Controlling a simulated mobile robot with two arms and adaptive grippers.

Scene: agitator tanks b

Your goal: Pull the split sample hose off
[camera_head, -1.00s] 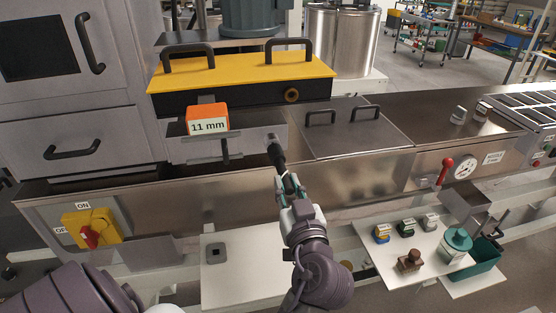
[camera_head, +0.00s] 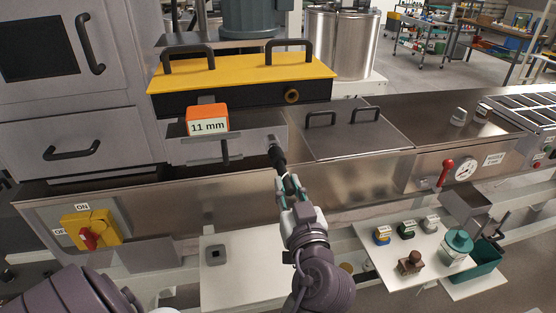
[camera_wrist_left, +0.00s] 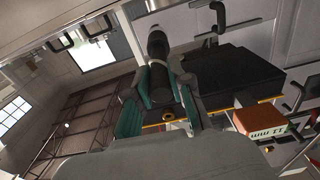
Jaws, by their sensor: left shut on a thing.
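The sample hose (camera_head: 280,158) is a short dark tube at the front of the steel bench, with a lighter grey end at its top against the metal face. My left gripper (camera_head: 287,186) is shut on its lower end from below. In the left wrist view, the hose (camera_wrist_left: 159,78) stands between the two green-padded fingers of my left gripper (camera_wrist_left: 158,100), with a pale band near its far end. I cannot tell whether the top end is still seated on a fitting, and no split is visible. My right gripper is not in view.
An orange "11 mm" block (camera_head: 207,120) sits left of the hose, below a yellow-topped black unit (camera_head: 240,80). A yellow switch with a red knob (camera_head: 88,232) is at the left. A white shelf (camera_head: 400,252) with small containers is at the lower right.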

